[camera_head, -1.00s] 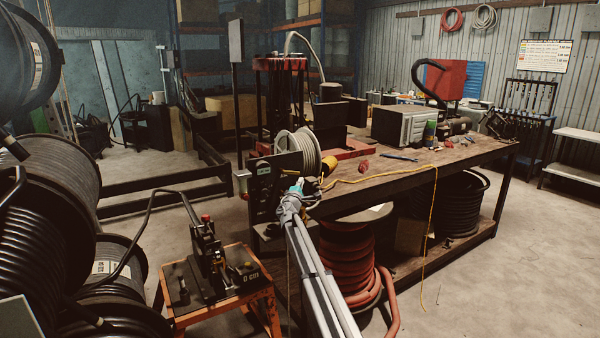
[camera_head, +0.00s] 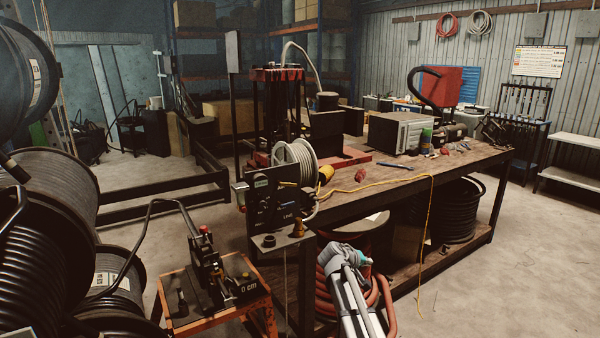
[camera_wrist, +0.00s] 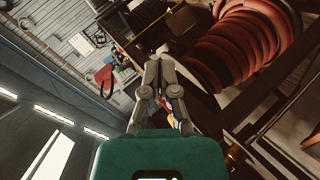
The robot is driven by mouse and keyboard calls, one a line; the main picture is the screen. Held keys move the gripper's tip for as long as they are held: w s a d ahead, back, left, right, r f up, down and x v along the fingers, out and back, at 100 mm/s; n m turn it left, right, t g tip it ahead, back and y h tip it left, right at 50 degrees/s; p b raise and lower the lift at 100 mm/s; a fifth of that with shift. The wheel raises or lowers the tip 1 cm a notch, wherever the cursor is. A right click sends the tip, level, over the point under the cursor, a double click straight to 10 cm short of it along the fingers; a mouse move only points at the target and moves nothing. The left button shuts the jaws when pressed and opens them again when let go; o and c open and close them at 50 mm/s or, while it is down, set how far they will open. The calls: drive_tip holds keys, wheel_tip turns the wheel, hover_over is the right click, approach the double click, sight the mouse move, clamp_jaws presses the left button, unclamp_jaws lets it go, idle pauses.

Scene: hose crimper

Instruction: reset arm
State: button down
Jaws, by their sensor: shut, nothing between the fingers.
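My arm (camera_head: 350,295) rises from the bottom of the head view, right of centre. It is folded low in front of the workbench (camera_head: 410,187), with a teal part near its upper end; the fingers cannot be made out there. In the wrist view my gripper (camera_wrist: 160,58) is shut and empty, its two grey fingers together beyond the teal body. A coil of thick red hose (camera_head: 325,281) stands behind my arm, and it also fills the upper right of the wrist view (camera_wrist: 235,45).
A hose reel (camera_head: 295,163) and a black panel stand at the bench's near corner. An orange stand (camera_head: 215,310) with a small machine is to the left. Big black hose reels (camera_head: 50,190) crowd the far left. The floor (camera_head: 535,240) on the right is clear.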

drive_tip(key=s+a+f+m+g+y+p, duration=0.1)
drive_tip(key=s+f+g+y, duration=0.1)
drive_tip(key=s, duration=0.8)
drive_tip(key=s+a+f+m+g+y+p, duration=0.1)
drive_tip(key=s+y, duration=0.3)
drive_tip(key=s, duration=0.6)
drive_tip(key=s+a+f+g+y+p, duration=0.1)
drive_tip(key=s+a+f+g+y, duration=0.1)
drive_tip(key=s, duration=0.8)
drive_tip(key=shift+s+a+f+m+g+y, duration=0.25)
drive_tip(key=shift+a+f+m+g+y, duration=0.25)
drive_tip(key=shift+g, duration=0.6)
drive_tip(key=shift+w, duration=0.1)
